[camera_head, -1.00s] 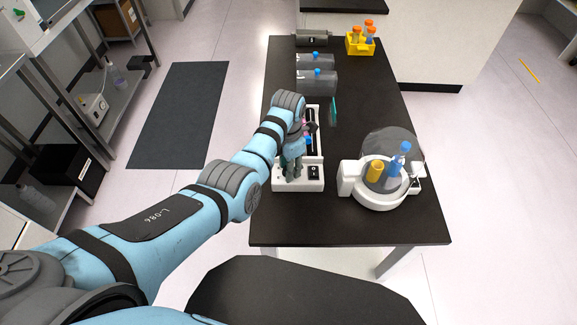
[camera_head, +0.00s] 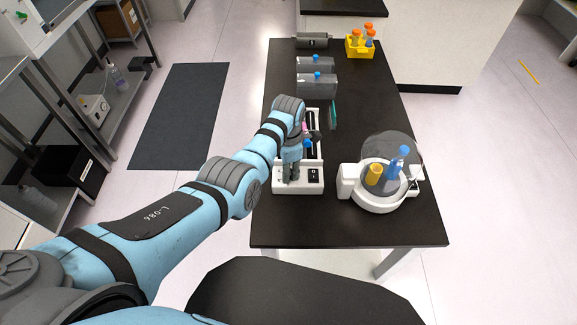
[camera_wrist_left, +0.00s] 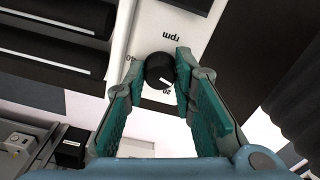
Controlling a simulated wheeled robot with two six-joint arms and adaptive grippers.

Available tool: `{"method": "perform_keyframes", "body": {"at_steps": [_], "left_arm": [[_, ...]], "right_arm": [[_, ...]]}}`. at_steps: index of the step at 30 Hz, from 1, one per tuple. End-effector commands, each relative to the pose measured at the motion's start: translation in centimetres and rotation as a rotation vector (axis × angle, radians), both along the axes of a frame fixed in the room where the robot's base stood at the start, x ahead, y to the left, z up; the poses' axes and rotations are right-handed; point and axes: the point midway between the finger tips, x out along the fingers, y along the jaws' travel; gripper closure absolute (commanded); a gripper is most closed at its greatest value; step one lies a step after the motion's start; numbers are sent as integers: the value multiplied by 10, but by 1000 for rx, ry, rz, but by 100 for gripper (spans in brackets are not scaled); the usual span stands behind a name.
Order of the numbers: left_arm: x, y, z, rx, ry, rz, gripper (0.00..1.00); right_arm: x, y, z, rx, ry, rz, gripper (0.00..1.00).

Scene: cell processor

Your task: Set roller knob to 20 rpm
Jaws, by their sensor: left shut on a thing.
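The white roller device (camera_head: 297,186) sits on the black table, with dark rollers (camera_wrist_left: 50,55) at upper left in the left wrist view. Its black round knob (camera_wrist_left: 159,70) has a white pointer line aimed toward the lower right, at or near the "20" mark. That mark is partly hidden, and "40" and "rpm" show upside down. My left gripper (camera_wrist_left: 155,85) has its teal-padded fingers on both sides of the knob, shut on it. In the head view my left gripper (camera_head: 291,170) reaches down over the device's near left part and hides the knob. My right gripper is not in view.
A round white machine (camera_head: 380,200) with a clear lid and tubes stands right of the roller device. Grey containers (camera_head: 317,84) and a yellow tube rack (camera_head: 360,48) are farther back. The table's near edge (camera_head: 350,240) is bare.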

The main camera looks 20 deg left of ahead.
Motion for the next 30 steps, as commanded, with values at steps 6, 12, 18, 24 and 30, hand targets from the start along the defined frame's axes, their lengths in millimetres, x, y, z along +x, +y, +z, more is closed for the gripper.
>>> {"method": "perform_keyframes", "body": {"at_steps": [6, 12, 18, 24, 30], "left_arm": [[0, 0, 2, -1, 2, -198, 100], [0, 0, 2, -1, 0, -386, 100], [0, 0, 1, -1, 0, -552, 100], [-1, 0, 1, -1, 0, -675, 100], [-1, 0, 1, -1, 0, -747, 100]], "right_arm": [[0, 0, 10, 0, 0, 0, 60], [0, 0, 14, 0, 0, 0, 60], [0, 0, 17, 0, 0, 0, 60], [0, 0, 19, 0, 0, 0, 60], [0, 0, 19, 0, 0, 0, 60]]}}
